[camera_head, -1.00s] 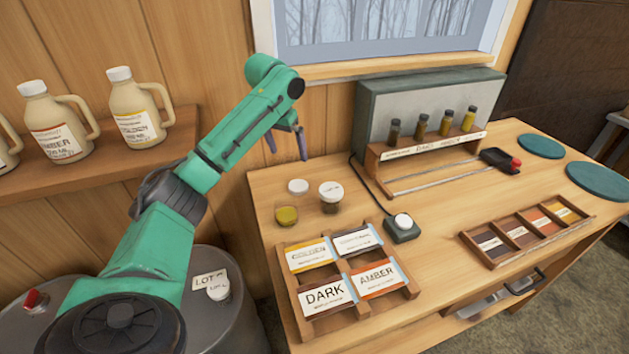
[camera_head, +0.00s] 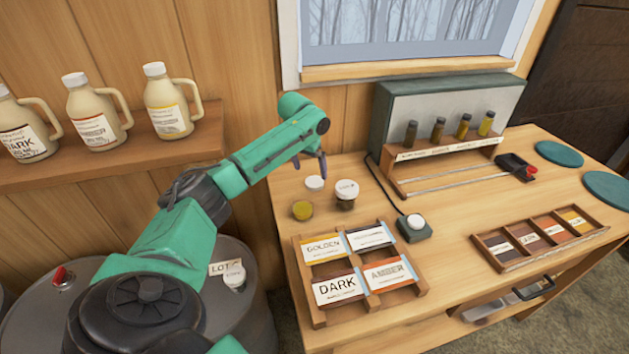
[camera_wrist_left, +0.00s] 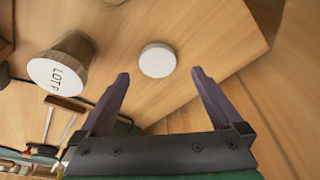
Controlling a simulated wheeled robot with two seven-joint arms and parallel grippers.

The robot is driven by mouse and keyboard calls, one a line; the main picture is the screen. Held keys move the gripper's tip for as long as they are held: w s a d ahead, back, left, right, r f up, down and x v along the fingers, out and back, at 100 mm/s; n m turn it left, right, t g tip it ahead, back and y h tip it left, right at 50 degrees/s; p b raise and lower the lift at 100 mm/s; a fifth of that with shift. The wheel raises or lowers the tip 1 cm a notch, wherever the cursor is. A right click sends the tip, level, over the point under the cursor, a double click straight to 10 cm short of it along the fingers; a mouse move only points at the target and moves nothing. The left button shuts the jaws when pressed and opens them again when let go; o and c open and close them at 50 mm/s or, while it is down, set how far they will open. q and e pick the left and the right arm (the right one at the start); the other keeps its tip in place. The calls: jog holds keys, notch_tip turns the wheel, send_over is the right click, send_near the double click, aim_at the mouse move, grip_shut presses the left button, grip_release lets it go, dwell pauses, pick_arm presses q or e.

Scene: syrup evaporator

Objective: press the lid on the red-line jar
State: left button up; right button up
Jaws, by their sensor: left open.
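A loose white lid (camera_head: 315,184) lies flat on the wooden bench; it also shows in the left wrist view (camera_wrist_left: 157,60). Beside it stand a small jar of yellow syrup (camera_head: 302,211), seemingly without a lid, and a darker jar (camera_head: 346,202) with a white top marked LOT, also in the left wrist view (camera_wrist_left: 75,58). I cannot make out a red line on either jar. My left gripper (camera_head: 310,169) is open and empty, just above and behind the loose lid. In the left wrist view the lid appears between the open fingers (camera_wrist_left: 158,72), apart from them.
A wooden card rack (camera_head: 319,323) stands in front of the jars, with a button box (camera_head: 413,230) to its right. A sample stand (camera_head: 450,150) with several small bottles is at the back. Jugs stand on a wall shelf (camera_head: 110,157).

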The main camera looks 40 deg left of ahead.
aim_at(314, 181)
pick_arm(q)
jog(key=shift+w+f+p, duration=0.2)
jog(key=shift+f+p, duration=0.15)
jog(key=shift+f, duration=0.1)
jog(key=x, duration=0.4)
jog(key=shift+w+d+f+p, duration=0.1)
jog(key=shift+w+f+p, duration=0.1)
jog(key=shift+p, duration=0.2)
jog(key=shift+s, duration=0.1)
jog(key=c, duration=1.2)
jog(key=shift+r, duration=0.1)
notch_tip(314, 181, up, 20)
jog(key=shift+b, duration=1.15)
